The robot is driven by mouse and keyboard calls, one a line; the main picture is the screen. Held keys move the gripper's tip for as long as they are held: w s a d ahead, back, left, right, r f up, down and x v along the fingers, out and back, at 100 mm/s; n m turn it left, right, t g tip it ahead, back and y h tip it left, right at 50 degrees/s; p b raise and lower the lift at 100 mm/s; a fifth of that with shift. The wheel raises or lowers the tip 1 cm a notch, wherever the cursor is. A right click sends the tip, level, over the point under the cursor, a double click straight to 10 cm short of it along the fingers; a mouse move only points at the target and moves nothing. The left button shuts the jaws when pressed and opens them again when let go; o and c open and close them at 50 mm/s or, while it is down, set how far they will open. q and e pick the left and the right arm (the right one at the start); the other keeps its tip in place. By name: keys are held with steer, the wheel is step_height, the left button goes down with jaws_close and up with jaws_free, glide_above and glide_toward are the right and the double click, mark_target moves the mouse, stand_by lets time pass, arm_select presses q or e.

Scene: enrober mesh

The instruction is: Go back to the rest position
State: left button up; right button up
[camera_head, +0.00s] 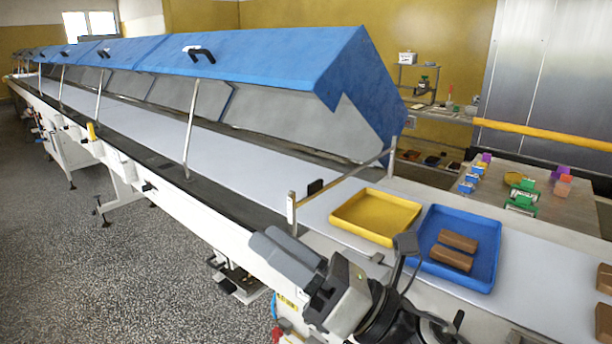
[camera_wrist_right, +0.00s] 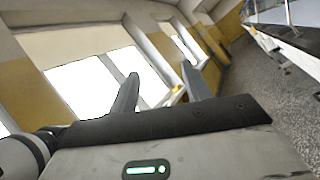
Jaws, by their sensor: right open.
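My right gripper (camera_head: 268,245) is in front of the conveyor's near side in the head view, pointing left, with its arm coming in from the bottom. In the right wrist view its two grey fingers (camera_wrist_right: 160,72) stand apart with nothing between them, facing windows and a yellow and white wall. The gripper is empty and apart from the trays. A yellow tray (camera_head: 347,226) lies empty on the line. A blue tray (camera_head: 428,265) beside it holds two brown bars (camera_head: 452,256). My left gripper is not in view.
The long white conveyor (camera_head: 225,152) runs to the far left under raised blue covers (camera_head: 255,55). More brown bars (camera_head: 604,318) lie at the right edge. A table (camera_head: 540,200) with small coloured items stands behind. The speckled floor (camera_head: 130,270) at left is open.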

steer(key=w+d+f+m+t+h, duration=0.1)
steer(key=d+f+m+h, duration=0.4)
steer(key=m, duration=0.5)
steer(key=w+d+f+m+t+h, duration=0.1)
steer(key=d+f+m+t+h, duration=0.2)
steer(key=m, duration=0.7)
steer(key=w+d+f+m+t+h, duration=0.1)
steer(key=d+f+m+h, duration=0.6)
steer(key=m+h, duration=0.3)
steer(key=shift+w+d+t+h, duration=0.25)
steer(key=shift+d+t+h, duration=0.15)
steer(key=shift+d+h, duration=0.25)
steer(key=s+d+f+m+g+h, duration=0.1)
steer(key=s+d+f+m+g, duration=0.2)
steer(key=s+f+m+g, duration=0.45)
steer(key=s+d+f+m+g+h, duration=0.1)
steer(key=s+d+f+m+g, duration=0.35)
steer(key=s+f, duration=0.6)
steer(key=w+a+f+n+t+y, duration=0.1)
steer(key=w+a+f+t+y, duration=0.1)
steer(key=a+f+t, duration=0.3)
step_height(320, 180, down, 2)
steer(key=shift+w+a+f+n+t, duration=0.2)
steer(key=shift+w+n+t, duration=0.1)
steer(key=shift+w+t, duration=0.5)
steer(key=shift+y, duration=0.25)
steer(key=shift+c, duration=1.3)
steer(key=shift+d, duration=0.1)
